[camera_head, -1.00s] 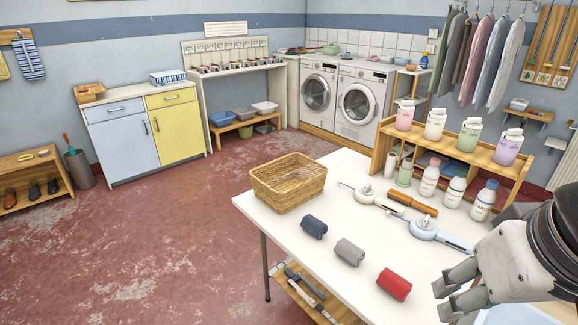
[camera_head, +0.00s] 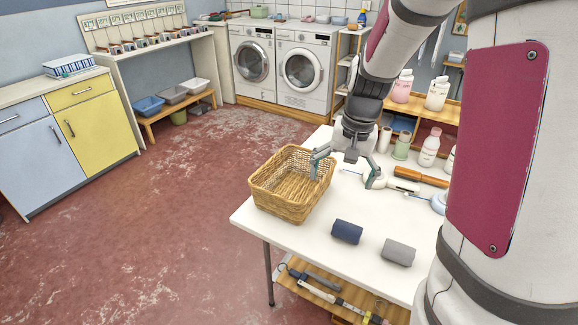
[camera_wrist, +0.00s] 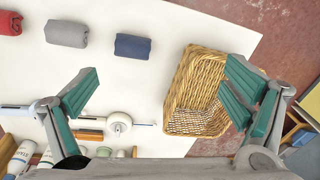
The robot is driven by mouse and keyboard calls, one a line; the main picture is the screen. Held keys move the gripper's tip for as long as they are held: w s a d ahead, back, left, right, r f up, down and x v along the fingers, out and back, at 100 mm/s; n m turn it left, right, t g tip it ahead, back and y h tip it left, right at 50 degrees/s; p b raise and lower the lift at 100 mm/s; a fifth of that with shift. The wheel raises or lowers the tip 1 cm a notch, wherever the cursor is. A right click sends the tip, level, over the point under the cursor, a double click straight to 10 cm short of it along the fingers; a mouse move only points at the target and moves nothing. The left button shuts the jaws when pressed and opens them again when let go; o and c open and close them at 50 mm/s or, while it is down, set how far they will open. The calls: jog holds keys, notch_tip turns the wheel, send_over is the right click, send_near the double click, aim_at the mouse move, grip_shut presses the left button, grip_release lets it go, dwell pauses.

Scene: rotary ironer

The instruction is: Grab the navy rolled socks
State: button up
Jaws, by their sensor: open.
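The navy rolled socks (camera_head: 347,231) lie on the white table, left of a grey roll and in front of the wicker basket's right side. They also show in the wrist view (camera_wrist: 132,46), between the grey roll and the basket, clear of my fingers. My gripper (camera_head: 345,176) is open and empty above the table, beside and partly over the basket's right side, farther back than the socks. In the wrist view its teal-padded fingers (camera_wrist: 160,95) are spread wide, one over the basket and one over the white-handled tools.
The wicker basket (camera_head: 265,195) stands at the table's left edge. A grey roll (camera_head: 398,252) lies right of the socks, and a red roll (camera_wrist: 10,22) beyond it. The table around the socks is clear.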

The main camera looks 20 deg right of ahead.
jog(key=w+d+f+m+g, duration=0.1)
jog(key=w+d+f+m, duration=0.1)
jog(key=d+f, duration=0.65)
send_over(349, 224)
jog(key=shift+m+h, duration=0.3)
jog(key=f, duration=0.9)
jog(key=shift+s+a+f, duration=0.1)
jog(key=shift+s+f, duration=0.05)
jog(key=shift+s, duration=0.2)
jog(key=shift+w+f+p, duration=0.15)
jog(key=shift+w+f, duration=0.05)
jog(key=shift+f, duration=1.4)
jog(key=shift+w+f+p, duration=0.15)
jog(key=shift+f, duration=1.4)
jog(key=c, duration=1.2)
